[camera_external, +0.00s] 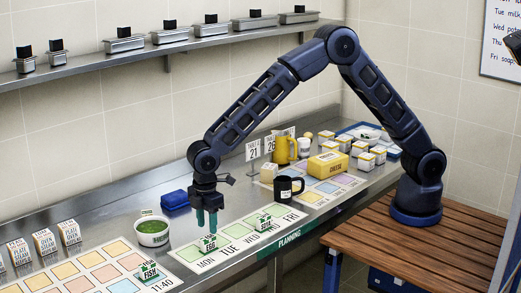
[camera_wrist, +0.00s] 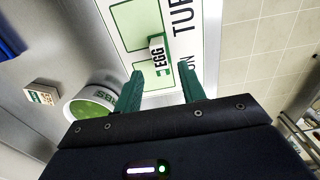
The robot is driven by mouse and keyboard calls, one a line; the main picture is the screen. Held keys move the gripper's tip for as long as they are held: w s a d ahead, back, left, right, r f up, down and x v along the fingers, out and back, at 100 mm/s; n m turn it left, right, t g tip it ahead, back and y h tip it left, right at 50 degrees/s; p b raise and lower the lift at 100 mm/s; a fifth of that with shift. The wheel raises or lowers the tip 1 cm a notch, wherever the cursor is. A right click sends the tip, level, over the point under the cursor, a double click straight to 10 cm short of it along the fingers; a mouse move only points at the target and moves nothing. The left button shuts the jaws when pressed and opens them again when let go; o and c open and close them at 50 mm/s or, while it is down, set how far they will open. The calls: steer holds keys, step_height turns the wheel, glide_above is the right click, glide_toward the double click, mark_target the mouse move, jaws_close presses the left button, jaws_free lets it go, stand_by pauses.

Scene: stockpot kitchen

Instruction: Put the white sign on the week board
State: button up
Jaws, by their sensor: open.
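The week board (camera_external: 226,259) is a white strip with green squares and day names, lying on the steel counter. A small white sign marked EGG (camera_external: 208,243) stands at its MON end; it also shows in the wrist view (camera_wrist: 157,56). My gripper (camera_external: 206,232) is open, pointing down just above this sign. In the wrist view its two green fingertips (camera_wrist: 160,70) are apart, with the sign just beyond the gap between them. Another small white sign (camera_external: 264,222) stands on the board near WED. A white FISH sign (camera_external: 149,271) stands on the coloured board at the left.
A white bowl of green food (camera_external: 152,232) stands left of my gripper, with a blue block (camera_external: 175,199) behind. A yellow cheese block (camera_external: 328,164), yellow jug (camera_external: 285,150) and several small boxes crowd the right.

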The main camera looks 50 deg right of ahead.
mark_target(208, 236)
step_height(208, 236, up, 6)
steer(key=shift+r, duration=0.2)
